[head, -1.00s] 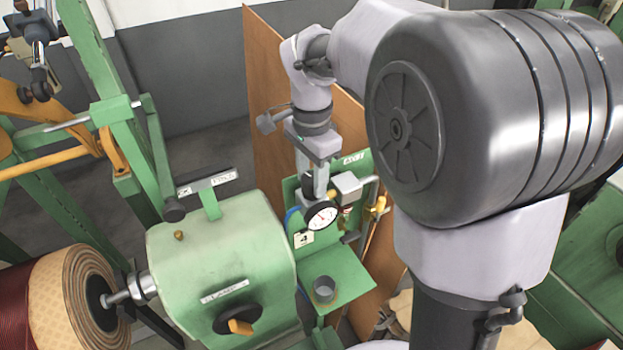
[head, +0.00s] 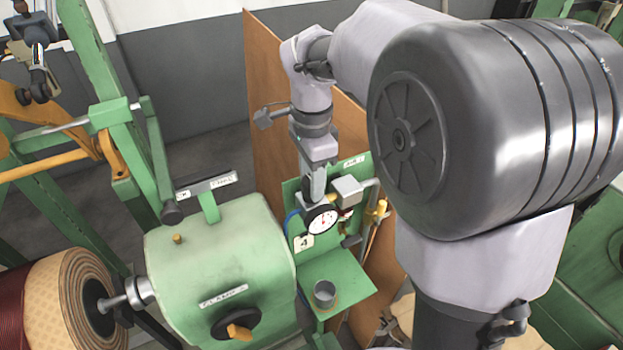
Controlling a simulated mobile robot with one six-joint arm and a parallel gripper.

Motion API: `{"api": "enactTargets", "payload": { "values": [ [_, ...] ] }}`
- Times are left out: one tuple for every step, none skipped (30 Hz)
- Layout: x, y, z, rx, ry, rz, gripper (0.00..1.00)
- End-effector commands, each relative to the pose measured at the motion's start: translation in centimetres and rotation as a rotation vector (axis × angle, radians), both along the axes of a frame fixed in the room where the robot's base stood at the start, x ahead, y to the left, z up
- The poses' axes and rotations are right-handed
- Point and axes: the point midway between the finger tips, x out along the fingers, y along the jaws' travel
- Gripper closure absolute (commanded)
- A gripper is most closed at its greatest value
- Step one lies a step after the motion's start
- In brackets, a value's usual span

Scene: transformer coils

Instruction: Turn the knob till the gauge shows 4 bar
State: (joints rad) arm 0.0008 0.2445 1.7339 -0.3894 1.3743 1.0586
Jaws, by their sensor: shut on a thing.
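The pressure gauge (head: 322,219) has a round white face with a dark rim and a red needle. It sits on a green panel behind the small green shelf, and its reading is too small to make out. A card marked 4 (head: 304,242) is on the panel just below and left of it. My gripper (head: 314,196) points down from above, right behind the gauge's top edge, and is shut on the knob. The knob itself is hidden by the fingers and the gauge.
A grey cup (head: 325,293) stands on the green shelf (head: 345,272). A grey box (head: 347,190) and a brass valve (head: 379,210) are close to the right of my gripper. A green machine housing (head: 215,265) stands at left. A brown board (head: 262,120) rises behind.

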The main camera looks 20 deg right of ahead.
Motion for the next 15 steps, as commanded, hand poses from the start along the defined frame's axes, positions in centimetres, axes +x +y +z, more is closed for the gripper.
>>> {"api": "enactTargets", "payload": {
  "values": [
    [0.03, -0.03, 0.05, -0.001, -0.001, 0.0, 0.59],
    [0.03, -0.02, 0.05, -0.001, -0.001, 0.0, 0.53],
    [0.03, -0.02, 0.05, -0.001, -0.001, 0.0, 0.45],
    [0.02, -0.02, 0.04, -0.001, -0.001, 0.0, 0.39],
    [0.02, -0.02, 0.04, -0.001, -0.001, 0.0, 0.39],
    [0.02, -0.02, 0.04, 0.0, -0.001, 0.0, 0.39],
    [0.02, -0.01, 0.03, 0.0, -0.001, 0.001, 0.39],
    [0.01, -0.01, 0.03, 0.0, -0.001, 0.001, 0.39],
    [0.01, -0.01, 0.02, 0.0, -0.001, 0.001, 0.39],
    [0.01, -0.01, 0.02, 0.0, 0.0, 0.001, 0.39],
    [0.01, -0.01, 0.02, 0.0, 0.0, 0.001, 0.39],
    [0.01, -0.01, 0.02, 0.0, 0.0, 0.001, 0.39],
    [0.01, -0.01, 0.07, 0.0, 0.0, 0.001, 0.39],
    [0.02, -0.01, 0.19, 0.0, -0.001, 0.001, 0.39],
    [0.03, -0.01, 0.49, 0.0, -0.001, 0.0, 0.39]
  ]
}}
